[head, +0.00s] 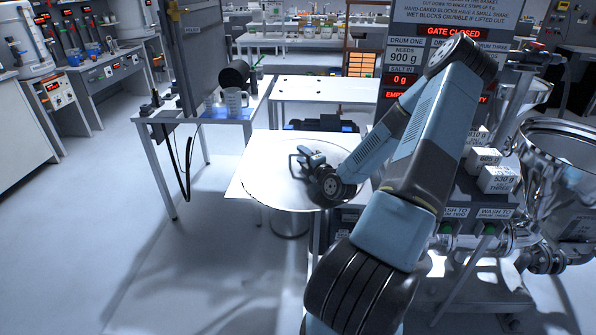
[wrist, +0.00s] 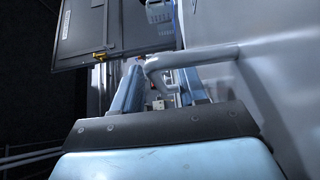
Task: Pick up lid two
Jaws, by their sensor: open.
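A large round shiny metal lid (head: 262,190) lies flat on a white square top in the head view; I read no number on it, so I cannot tell for sure that it is lid two. My gripper (head: 299,157) is low over the lid's middle, pointing left. In the wrist view my gripper (wrist: 162,88) has its two blue fingers apart. A grey bent bar handle (wrist: 205,56) crosses at the fingertips, one end coming down between them. The lid's pale surface (wrist: 270,75) fills the right side there. Whether the fingers touch the handle is unclear.
A display board (head: 408,58) reads "GATE CLOSED" and 0 g. Several white weight blocks (head: 497,180) and a steel hopper (head: 565,150) stand at right. A table with a clear jug (head: 235,102) is at left. The floor (head: 100,215) at left is free.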

